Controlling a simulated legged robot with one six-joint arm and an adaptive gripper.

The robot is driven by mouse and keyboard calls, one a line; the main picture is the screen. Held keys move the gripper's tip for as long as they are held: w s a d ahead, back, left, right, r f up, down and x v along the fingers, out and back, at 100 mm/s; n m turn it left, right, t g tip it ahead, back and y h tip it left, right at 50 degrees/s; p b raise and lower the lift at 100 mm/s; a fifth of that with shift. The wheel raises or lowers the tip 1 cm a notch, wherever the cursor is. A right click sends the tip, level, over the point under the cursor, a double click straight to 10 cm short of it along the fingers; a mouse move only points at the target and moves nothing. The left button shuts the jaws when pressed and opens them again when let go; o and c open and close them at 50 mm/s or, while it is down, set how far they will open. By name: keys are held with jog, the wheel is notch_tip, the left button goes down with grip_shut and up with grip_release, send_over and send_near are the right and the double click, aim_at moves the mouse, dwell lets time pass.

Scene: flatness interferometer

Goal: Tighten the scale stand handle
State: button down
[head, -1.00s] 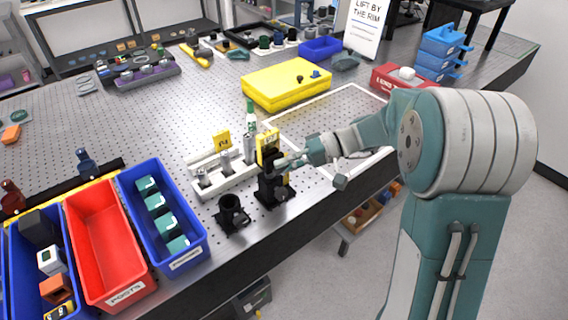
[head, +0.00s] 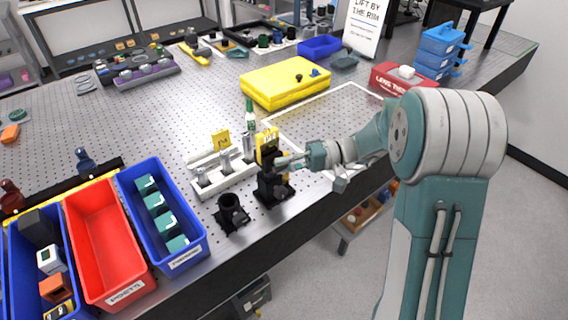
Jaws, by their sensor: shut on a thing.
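A black scale stand (head: 272,188) stands near the front edge of the perforated metal table, with a yellow label standing just behind its top. My gripper (head: 287,163) reaches in from the right and is shut at the upper right side of the stand. The handle itself is small and mostly hidden by the fingers, so its angle cannot be told.
A second black holder (head: 232,214) stands just left of the stand. A white rack (head: 222,175) with metal posts is behind it. Blue (head: 162,212) and red (head: 100,245) bins stand at left. A yellow case (head: 285,82) lies farther back. The table's front edge is close.

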jog(key=c, duration=0.7)
grip_release()
jog(key=shift+f, duration=0.25)
jog(key=shift+r, duration=0.1)
jog(key=shift+d, duration=0.1)
jog(key=w+d, duration=0.2)
jog(key=d, duration=0.9)
jog(key=shift+w+d, duration=0.3)
jog(key=shift+d, duration=0.05)
jog(key=shift+r, duration=0.15)
